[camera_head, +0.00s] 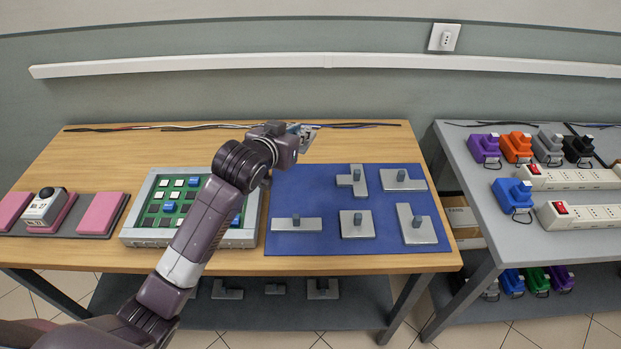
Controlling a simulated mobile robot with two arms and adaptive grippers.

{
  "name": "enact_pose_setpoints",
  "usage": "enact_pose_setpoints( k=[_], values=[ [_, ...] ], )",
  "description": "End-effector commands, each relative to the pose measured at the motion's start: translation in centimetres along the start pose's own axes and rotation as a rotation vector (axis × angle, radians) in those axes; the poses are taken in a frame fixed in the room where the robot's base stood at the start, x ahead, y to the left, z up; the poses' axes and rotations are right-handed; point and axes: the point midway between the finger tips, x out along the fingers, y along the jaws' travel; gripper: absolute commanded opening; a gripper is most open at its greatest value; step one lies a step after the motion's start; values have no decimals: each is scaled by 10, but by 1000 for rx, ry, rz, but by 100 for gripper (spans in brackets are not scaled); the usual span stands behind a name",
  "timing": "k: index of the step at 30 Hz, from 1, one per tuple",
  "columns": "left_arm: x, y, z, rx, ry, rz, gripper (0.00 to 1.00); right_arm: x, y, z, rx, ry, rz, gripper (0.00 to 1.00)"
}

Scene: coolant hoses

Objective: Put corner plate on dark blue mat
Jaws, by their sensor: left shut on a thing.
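The dark blue mat (283,187) lies on the right part of the wooden table. Several grey plates with upright grips lie on it. One at the front right (412,236) looks L-shaped, like a corner plate. My left gripper (306,132) is beyond the mat's back edge, over the back of the table. It is shut on a small greyish thing, mostly hidden by the wrist; I cannot tell its shape. My right gripper is not in view.
Pink blocks (102,212) lie further left. Cables (358,125) run along the table's back. A grey table (470,218) with plugs and power strips stands at the right. More grey plates are on a lower shelf.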

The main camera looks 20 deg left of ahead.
Motion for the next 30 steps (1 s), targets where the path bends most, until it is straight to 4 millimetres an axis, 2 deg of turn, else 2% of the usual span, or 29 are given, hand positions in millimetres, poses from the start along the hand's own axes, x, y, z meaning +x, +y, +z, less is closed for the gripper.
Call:
enact_pose_setpoints(
  k=[1, 3, 10, 17, 24, 30],
  values=[
    [5, 0, 16, 0, -6, 0, 0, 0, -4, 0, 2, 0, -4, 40],
    [13, 0, 33, -1, -5, 0, 0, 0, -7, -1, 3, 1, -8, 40],
    [34, 0, 83, -1, -2, -1, 0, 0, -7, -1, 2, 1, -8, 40],
    [42, 0, 102, -1, 2, 0, 0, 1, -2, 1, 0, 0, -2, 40],
    [56, 1, 134, 0, 0, 0, 0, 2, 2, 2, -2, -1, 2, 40],
    [58, 0, 138, 1, 4, 0, 0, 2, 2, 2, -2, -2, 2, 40]
  ],
)
